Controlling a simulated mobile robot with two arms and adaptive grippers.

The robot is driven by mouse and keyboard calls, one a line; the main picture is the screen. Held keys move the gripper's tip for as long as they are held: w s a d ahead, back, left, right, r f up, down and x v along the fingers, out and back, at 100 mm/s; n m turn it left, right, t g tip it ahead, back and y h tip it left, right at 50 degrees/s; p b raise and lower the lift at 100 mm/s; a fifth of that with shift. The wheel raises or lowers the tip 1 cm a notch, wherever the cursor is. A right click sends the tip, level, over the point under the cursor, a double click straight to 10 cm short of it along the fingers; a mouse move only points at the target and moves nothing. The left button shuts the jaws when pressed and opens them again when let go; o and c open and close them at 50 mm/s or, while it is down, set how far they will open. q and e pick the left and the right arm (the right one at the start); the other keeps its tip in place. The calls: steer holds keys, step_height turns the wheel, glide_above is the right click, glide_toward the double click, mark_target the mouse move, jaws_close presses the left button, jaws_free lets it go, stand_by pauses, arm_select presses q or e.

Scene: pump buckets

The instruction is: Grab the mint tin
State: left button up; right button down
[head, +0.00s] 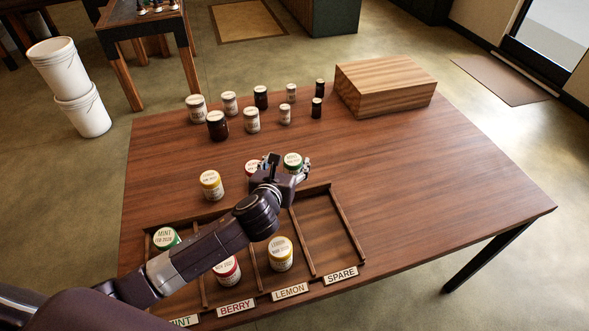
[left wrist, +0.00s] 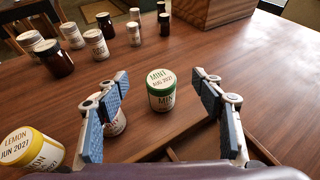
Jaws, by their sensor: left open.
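A mint tin (head: 292,160) with a green lid stands upright on the table behind the divided tray, partly hidden by my gripper. In the left wrist view the mint tin (left wrist: 161,92) stands between the two finger lines, a little beyond the palm, with visible gaps on both sides. My left gripper (head: 287,168) is open and empty, close to this tin. A second mint tin (head: 165,238) sits in the tray's mint compartment, partly behind my arm. My right gripper is in neither view.
A red-lidded berry tin (left wrist: 115,124) is close beside and partly behind my left finger. A yellow lemon tin (head: 211,185) stands further left. The tray (head: 345,225) holds a berry and a lemon tin; its spare compartment is empty. Several jars and a wooden box (head: 385,85) stand behind.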

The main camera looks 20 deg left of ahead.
mark_target(293, 169)
arm_select(q)
steer(key=f, duration=0.7)
steer(key=shift+s+b, duration=0.3)
steer(key=shift+b, duration=0.1)
steer(key=shift+x, duration=3.95)
steer(key=c, duration=1.4)
steer(key=shift+r, duration=0.2)
